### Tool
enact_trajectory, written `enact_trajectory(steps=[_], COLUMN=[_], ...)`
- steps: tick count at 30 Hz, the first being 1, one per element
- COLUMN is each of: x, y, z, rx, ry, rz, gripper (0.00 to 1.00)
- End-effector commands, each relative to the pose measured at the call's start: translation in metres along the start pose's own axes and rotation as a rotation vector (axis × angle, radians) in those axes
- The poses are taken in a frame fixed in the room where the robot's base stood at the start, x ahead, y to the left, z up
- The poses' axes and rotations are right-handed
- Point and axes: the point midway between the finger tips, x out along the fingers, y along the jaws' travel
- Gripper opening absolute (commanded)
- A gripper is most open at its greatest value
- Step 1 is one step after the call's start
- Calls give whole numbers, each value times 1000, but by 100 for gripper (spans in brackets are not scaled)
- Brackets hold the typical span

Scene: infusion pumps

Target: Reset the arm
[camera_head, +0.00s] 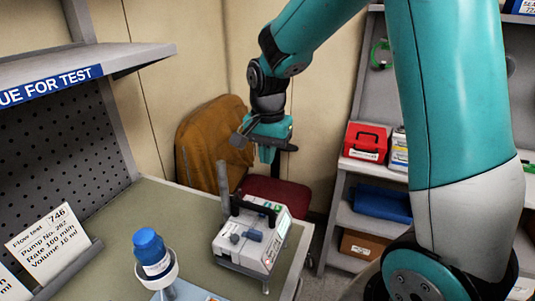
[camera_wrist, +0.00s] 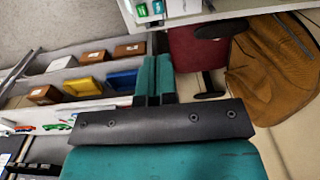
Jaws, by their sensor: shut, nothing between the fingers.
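My arm is teal and reaches across the top of the head view. My gripper (camera_head: 267,152) hangs in the air above and behind the infusion pump, apart from it. In the wrist view its two teal fingers (camera_wrist: 155,80) lie side by side, shut with nothing between them. The white and grey infusion pump (camera_head: 252,236) with a black handle stands on the bench at its right end. A corner of a white device with green parts shows at the top of the wrist view (camera_wrist: 150,8).
A blue-capped bottle in a holder (camera_head: 152,253) and a flow test card (camera_head: 47,240) are on the bench (camera_head: 125,215). A shelf (camera_head: 80,62) overhangs at left. A brown jacket (camera_head: 205,140) hangs over a red chair (camera_head: 275,192) behind. Shelving with a red box (camera_head: 366,141) stands right.

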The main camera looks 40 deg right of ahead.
Motion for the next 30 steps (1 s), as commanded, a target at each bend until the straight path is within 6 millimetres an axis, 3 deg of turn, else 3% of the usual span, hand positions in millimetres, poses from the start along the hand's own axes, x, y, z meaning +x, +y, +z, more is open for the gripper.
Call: enact_trajectory(steps=[11,14,17,19,24,27,30], x=[0,-3,-11,-18,-27,-28,-29], y=[0,-1,0,7,43,64,77], z=[0,15,58,101,198,234,252], rx=[-2,-82,-327,-577,-1171,-1413,-1547], ry=[0,-8,-32,-53,-85,-90,-91], rz=[0,-18,-74,-132,-280,-348,-387], gripper=[0,0,0,0,0,0,0])
